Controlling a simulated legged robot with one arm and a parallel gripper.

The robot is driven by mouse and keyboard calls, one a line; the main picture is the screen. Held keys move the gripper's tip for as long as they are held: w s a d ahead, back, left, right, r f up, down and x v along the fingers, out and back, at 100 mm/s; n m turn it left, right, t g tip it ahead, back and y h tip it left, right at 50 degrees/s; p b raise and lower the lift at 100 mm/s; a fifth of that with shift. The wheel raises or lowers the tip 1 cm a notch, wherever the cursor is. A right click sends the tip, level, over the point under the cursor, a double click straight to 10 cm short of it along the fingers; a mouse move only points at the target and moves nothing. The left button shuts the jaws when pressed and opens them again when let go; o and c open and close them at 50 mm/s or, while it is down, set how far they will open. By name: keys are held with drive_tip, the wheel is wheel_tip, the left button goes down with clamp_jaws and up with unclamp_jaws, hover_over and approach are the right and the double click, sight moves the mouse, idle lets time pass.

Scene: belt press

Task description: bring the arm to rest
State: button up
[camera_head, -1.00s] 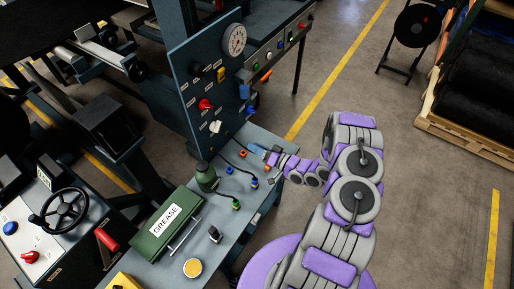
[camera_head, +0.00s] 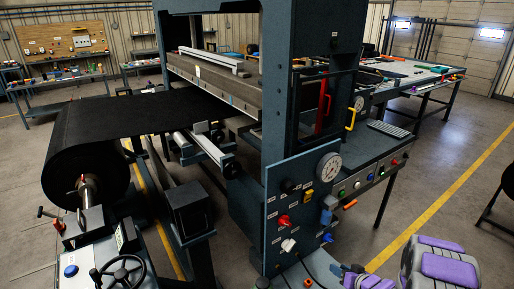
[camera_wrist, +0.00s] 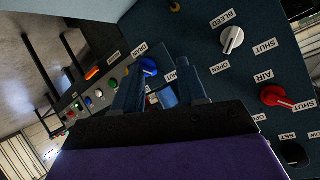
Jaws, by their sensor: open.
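My gripper (camera_wrist: 156,88) is open in the wrist view, its two dark blue fingers apart with nothing seen held between them. It faces the blue-grey control panel (camera_head: 303,197). A blue knob (camera_wrist: 148,66) by the DRAIN label shows just beyond the fingertips; I cannot tell how wide the gap is. A white knob (camera_wrist: 232,39) marked BLEED and a red knob (camera_wrist: 275,96) marked AIR are to the right. In the head view my purple and grey arm (camera_head: 440,266) is low at the bottom right, partly cut off by the frame edge.
The press with its gauge (camera_head: 328,167) stands mid-frame. A black belt roll (camera_head: 85,165) is at left, above a handwheel (camera_head: 118,272). A bench with buttons (camera_head: 370,177) runs right of the panel. Open floor (camera_head: 455,170) with a yellow line lies at right.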

drive_tip(key=s+d+r+g+h+b, duration=0.1)
drive_tip(key=d+r+g+h, duration=0.2)
drive_tip(key=d+r+h, duration=0.45)
drive_tip(key=s+a+r+m+g+b, duration=0.1)
drive_tip(key=s+a+r+g, duration=0.25)
drive_tip(key=s+r, duration=0.55)
drive_tip(key=s+a+r+g+y, duration=0.1)
drive_tip(key=s+a+r+g, duration=0.1)
drive_tip(key=s+a, duration=0.5)
drive_tip(key=s+a+r+g+y+b, duration=0.1)
drive_tip(key=s+a+r, duration=0.3)
drive_tip(key=s, duration=1)
drive_tip(key=s+a+r+n+g+y+b, duration=0.1)
drive_tip(key=s+a+r+g, duration=0.2)
drive_tip(key=s+a, duration=0.7)
drive_tip(key=shift+s, duration=0.8)
